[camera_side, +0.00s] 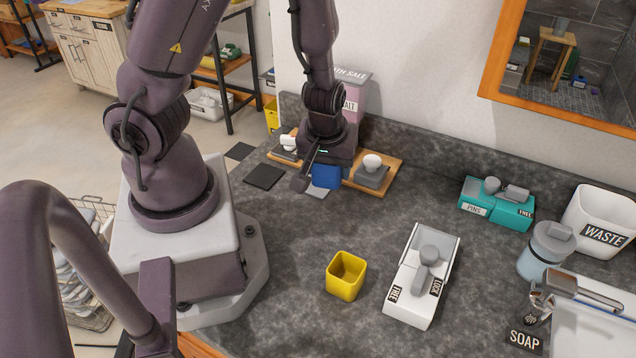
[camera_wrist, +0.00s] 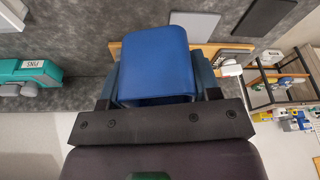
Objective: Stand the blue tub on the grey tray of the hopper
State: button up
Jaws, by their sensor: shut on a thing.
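The blue tub (camera_side: 327,178) is between the fingers of my gripper (camera_side: 322,174), which is shut on it at the back of the counter. In the wrist view the blue tub (camera_wrist: 157,62) fills the middle, with a finger at each side. A pink box (camera_side: 356,98) lettered as bath salt, seemingly the hopper, stands behind my wrist and is partly hidden by it. A wooden board (camera_side: 392,180) lies in front of it.
On the board are a grey block (camera_side: 372,178) with a white knob and a white item (camera_side: 289,142). Two dark squares lie left. A yellow tub (camera_side: 346,276), a white lever box (camera_side: 422,275) and a teal box (camera_side: 497,203) stand on the counter. The counter's middle is clear.

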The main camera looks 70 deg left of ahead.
jog(key=s+a, duration=0.2)
jog(key=a, duration=0.7)
jog(key=shift+w+a+f+m+t+h, duration=0.15)
jog(key=shift+w+f+m, duration=0.25)
jog(key=shift+f, duration=1)
jog(key=shift+w+d+f+m+t+h, duration=0.1)
jog(key=shift+w+f+m, duration=0.35)
jog(key=shift+f, duration=0.95)
jog(key=shift+w+a+f+m+t+h, duration=0.2)
jog(key=shift+f+m, duration=0.35)
jog(key=shift+f, duration=0.85)
jog(key=shift+d+f, duration=0.1)
jog(key=shift+d, duration=0.05)
jog(key=o, duration=1)
